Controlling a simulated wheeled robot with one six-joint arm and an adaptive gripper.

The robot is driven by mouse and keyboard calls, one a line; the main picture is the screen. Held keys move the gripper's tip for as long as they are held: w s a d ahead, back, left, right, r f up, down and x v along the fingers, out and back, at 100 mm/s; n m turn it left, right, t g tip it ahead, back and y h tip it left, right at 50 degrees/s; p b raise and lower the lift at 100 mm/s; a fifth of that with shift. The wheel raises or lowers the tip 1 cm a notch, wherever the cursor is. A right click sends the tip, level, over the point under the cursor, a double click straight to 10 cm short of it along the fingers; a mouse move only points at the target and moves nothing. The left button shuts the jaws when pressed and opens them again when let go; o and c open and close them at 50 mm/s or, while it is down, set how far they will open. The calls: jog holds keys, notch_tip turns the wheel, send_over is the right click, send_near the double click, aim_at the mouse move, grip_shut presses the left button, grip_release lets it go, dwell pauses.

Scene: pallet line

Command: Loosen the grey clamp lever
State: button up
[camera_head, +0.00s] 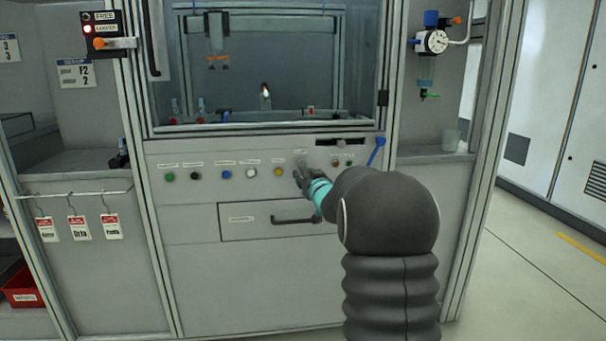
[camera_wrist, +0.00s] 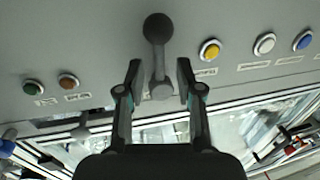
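The grey clamp lever (camera_wrist: 157,55) shows in the wrist view as a dark ball knob on a short shank, running from a round hub on the grey panel. My gripper (camera_wrist: 160,68) is open. Its two fingertips stand on either side of the lever's hub end, with visible gaps on both sides. The ball knob lies beyond the tips. I cannot tell how deep the fingers reach. In the head view my gripper (camera_head: 299,178) is at the panel, and the lever (camera_head: 302,160) is small and hard to make out near it.
The panel carries several coloured buttons, such as a yellow one (camera_head: 278,171) beside my gripper. A blue lever (camera_head: 377,150) is to the right. A drawer handle (camera_head: 294,220) sits below. A glazed window (camera_head: 265,65) is above.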

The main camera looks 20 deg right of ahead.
jog(key=shift+w, duration=0.65)
grip_shut()
